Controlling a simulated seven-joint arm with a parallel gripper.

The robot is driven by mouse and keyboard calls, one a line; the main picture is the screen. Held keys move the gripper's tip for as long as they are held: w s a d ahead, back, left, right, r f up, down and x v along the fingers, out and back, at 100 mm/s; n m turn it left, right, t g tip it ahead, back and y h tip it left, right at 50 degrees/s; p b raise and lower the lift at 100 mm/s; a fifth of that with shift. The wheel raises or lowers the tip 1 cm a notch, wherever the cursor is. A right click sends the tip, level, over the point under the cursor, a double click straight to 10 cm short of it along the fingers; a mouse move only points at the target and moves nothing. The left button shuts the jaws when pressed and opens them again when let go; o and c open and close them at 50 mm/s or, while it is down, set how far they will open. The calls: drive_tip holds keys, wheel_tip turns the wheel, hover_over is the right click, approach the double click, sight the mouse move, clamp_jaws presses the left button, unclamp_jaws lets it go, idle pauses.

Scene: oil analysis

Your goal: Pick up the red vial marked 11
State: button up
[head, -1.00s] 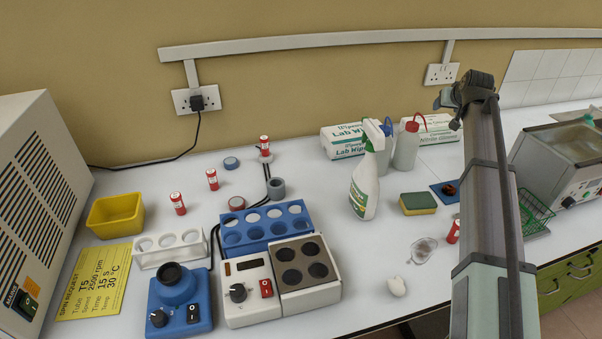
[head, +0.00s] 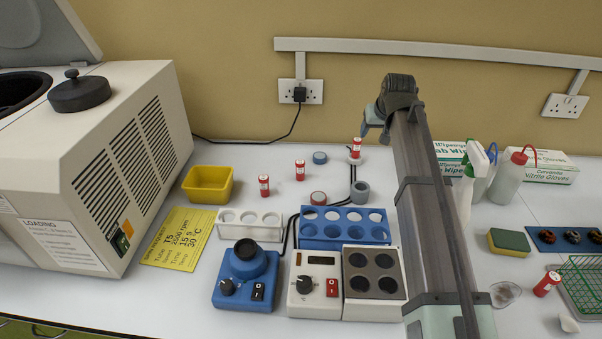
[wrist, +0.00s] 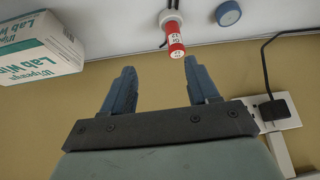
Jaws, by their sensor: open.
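Three red vials with white bands stand at the back of the bench in the head view: the left vial (head: 264,186), the middle vial (head: 300,170) and the right vial (head: 356,148). A fourth red vial (head: 546,283) leans at the far right. Their numbers are too small to read, so I cannot tell which is 11. My gripper (head: 372,124) is partly hidden by my arm, near the right vial. In the wrist view my gripper (wrist: 162,69) is open and empty. A red vial (wrist: 174,40) shows just beyond its fingertips, closer to the right finger; its marking is unclear.
A white rack (head: 250,232), blue rack (head: 345,243), yellow tub (head: 208,198) and centrifuge (head: 110,150) surround the left vials.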

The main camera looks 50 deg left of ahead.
sight(301, 165)
drive_tip(key=s+a+f+n+g, duration=0.1)
drive_tip(key=s+a, duration=0.4)
drive_tip(key=s, duration=0.4)
drive_tip(key=s+a+f+n+g, duration=0.1)
drive_tip(key=s+a, duration=0.4)
drive_tip(key=s, duration=0.5)
drive_tip(key=shift+h, duration=0.5)
drive_tip(key=x, duration=0.6)
drive_tip(key=shift+w+a+f, duration=0.2)
drive_tip(key=shift+w, duration=0.1)
drive_tip(key=shift+x, duration=3.35)
drive_tip(key=shift+d, duration=0.15)
drive_tip(key=shift+c, duration=0.3)
drive_tip(key=c, duration=0.9)
